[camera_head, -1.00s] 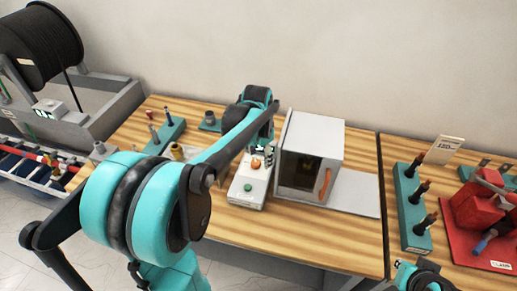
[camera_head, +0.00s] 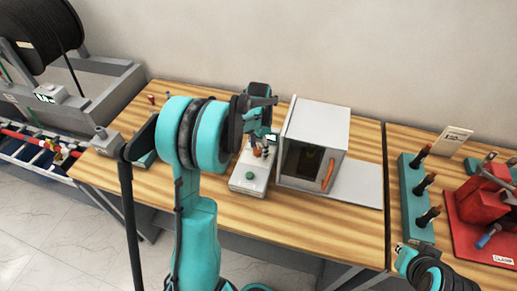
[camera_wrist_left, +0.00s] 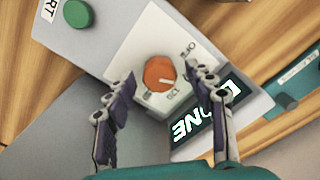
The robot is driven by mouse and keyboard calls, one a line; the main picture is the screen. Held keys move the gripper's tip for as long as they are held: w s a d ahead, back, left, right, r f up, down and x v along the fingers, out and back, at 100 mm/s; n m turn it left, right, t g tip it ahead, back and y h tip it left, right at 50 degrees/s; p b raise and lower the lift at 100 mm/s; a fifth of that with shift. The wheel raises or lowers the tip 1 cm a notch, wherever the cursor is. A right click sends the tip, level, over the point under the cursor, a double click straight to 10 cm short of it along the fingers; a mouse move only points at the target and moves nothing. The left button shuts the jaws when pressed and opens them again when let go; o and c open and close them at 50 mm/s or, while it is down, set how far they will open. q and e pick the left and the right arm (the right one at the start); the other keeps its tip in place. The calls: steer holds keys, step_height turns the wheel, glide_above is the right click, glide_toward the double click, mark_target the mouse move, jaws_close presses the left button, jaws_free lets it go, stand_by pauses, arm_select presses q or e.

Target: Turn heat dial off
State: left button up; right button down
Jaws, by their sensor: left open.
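The heat dial (camera_wrist_left: 160,73) is an orange round knob on the white panel of a grey control box (camera_head: 246,180). In the left wrist view its white mark points down and slightly right, toward printed numbers, and away from the OFF label (camera_wrist_left: 188,49) at upper right. My left gripper (camera_wrist_left: 160,88) is open, with one finger on each side of the dial and visible gaps. In the head view the left gripper (camera_head: 264,146) is over the box and partly covers the dial. Part of my right arm shows at the lower right; its jaws are not clear.
A display (camera_wrist_left: 207,113) beside the dial reads DONE. A green START button (camera_wrist_left: 78,14) sits on the same box. A grey oven (camera_head: 316,135) with an orange handle stands close on the right. A teal rack (camera_head: 411,200) with several tools stands farther right.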

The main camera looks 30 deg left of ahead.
arm_select(q)
steer(key=c, duration=1.2)
steer(key=shift+o, duration=0.2)
steer(key=shift+n, duration=0.3)
steer(key=n, duration=0.9)
steer(key=shift+b, duration=0.35)
steer(key=o, duration=1.2)
steer(key=shift+c, duration=0.2)
